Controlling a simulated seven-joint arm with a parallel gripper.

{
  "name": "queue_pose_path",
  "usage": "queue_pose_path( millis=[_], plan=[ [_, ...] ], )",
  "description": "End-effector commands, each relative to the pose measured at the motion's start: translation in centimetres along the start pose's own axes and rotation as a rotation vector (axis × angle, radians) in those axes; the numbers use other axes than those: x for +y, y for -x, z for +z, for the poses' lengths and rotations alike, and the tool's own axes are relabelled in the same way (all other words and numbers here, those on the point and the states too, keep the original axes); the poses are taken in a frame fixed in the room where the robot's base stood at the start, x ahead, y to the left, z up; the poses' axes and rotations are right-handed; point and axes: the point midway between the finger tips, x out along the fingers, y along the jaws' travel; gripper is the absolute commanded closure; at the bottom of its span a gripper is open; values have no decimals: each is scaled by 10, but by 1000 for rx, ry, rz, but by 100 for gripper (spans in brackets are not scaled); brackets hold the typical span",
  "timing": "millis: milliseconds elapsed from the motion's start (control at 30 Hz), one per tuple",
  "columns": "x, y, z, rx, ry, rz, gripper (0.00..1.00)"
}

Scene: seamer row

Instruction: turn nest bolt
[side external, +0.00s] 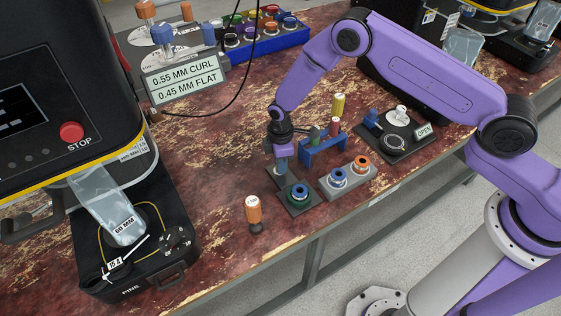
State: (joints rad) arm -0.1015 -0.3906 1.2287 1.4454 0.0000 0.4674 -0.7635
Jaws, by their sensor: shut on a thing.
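My gripper (282,157) points down, low over the bench, and is shut on a small blue-grey thing (282,166). Whether that thing is the nest bolt or a tool on it is too small to tell. Below it lies a flat grey plate (271,178). Just in front is a dark square plate (310,207) with a green and blue ringed piece (298,193). I cannot make out a separate bolt. My fingers and the thing between them hide the spot beneath.
Right of the gripper are a blue rack (311,160) holding handled tools and a grey block (327,191) with a blue and an orange ringed piece. Black machine (60,110) is left; a dark gauge base (386,148) is right.

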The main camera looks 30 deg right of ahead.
Motion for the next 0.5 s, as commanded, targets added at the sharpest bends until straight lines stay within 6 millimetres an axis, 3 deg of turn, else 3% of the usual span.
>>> queue_pose_path(
  millis=[500],
  plan=[
    [0, 1, 0, 0, 31, 0, 100]
  ],
)
